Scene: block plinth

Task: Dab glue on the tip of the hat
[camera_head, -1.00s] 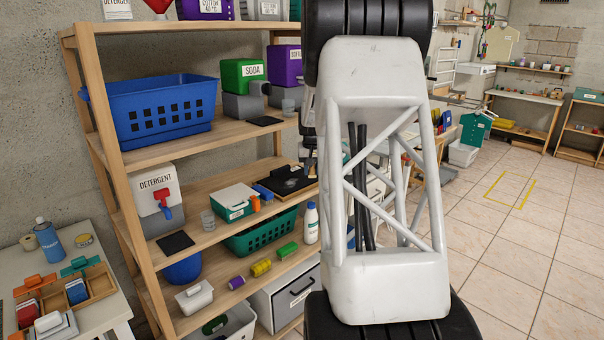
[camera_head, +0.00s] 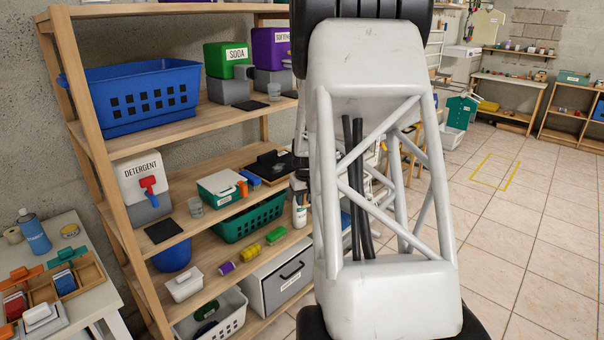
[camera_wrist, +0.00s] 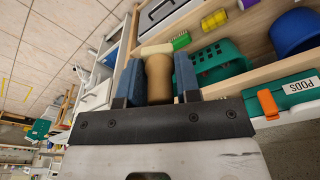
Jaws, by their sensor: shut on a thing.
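In the wrist view my gripper (camera_wrist: 158,76) has its two blue-grey fingers closed on a tan, rounded object (camera_wrist: 158,82), which fills the space between them. A pale cream bar (camera_wrist: 157,48) shows at the far end of the tan object; I cannot tell whether the two are joined. I cannot make out whether the held thing is a glue container. In the head view my own arm blocks the middle of the picture, and I cannot make out the fingers. I see no hat in either view.
A wooden shelf unit (camera_head: 88,124) stands left of my arm, with a blue basket (camera_head: 142,93), a detergent box (camera_head: 143,176) and a green basket (camera_head: 248,219). A small table (camera_head: 90,308) is at the lower left. Tiled floor (camera_head: 535,215) is open at the right.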

